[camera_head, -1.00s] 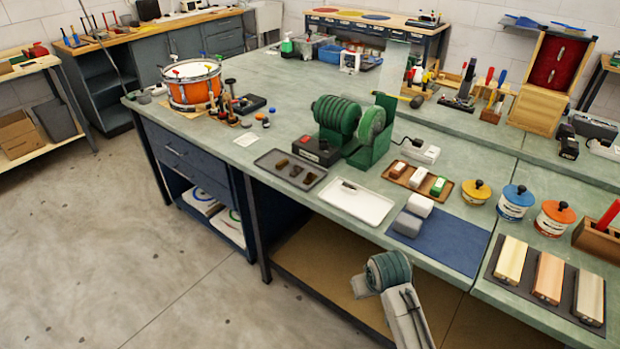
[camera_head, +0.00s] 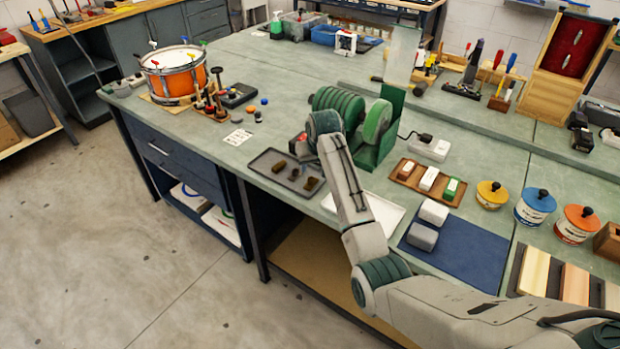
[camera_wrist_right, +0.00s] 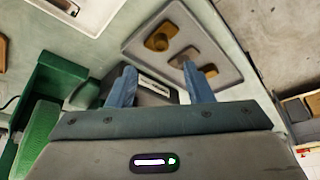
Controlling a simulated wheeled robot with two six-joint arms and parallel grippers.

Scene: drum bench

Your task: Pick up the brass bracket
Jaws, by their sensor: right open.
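A dark tray (camera_head: 268,160) on the bench holds several small brown pieces. The most brass-coloured piece, which looks like the brass bracket (camera_wrist_right: 160,36), lies towards the tray's upper left in the right wrist view; it appears as a small brown piece (camera_head: 312,183) in the head view. My right gripper (camera_wrist_right: 159,68) is open and empty, with blue fingers apart, above the area between the tray and the grinder's base. The bracket lies beyond the fingertips, not between them. In the head view my right wrist hides the fingers. My left gripper is not in view.
The green grinder (camera_head: 378,125) stands close beside my right wrist, its dark base (camera_wrist_right: 152,92) just below the fingers. A white tray (camera_head: 384,212) is partly behind my forearm. A blue mat (camera_head: 465,250) with grey blocks lies right. An orange drum (camera_head: 173,75) stands far left.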

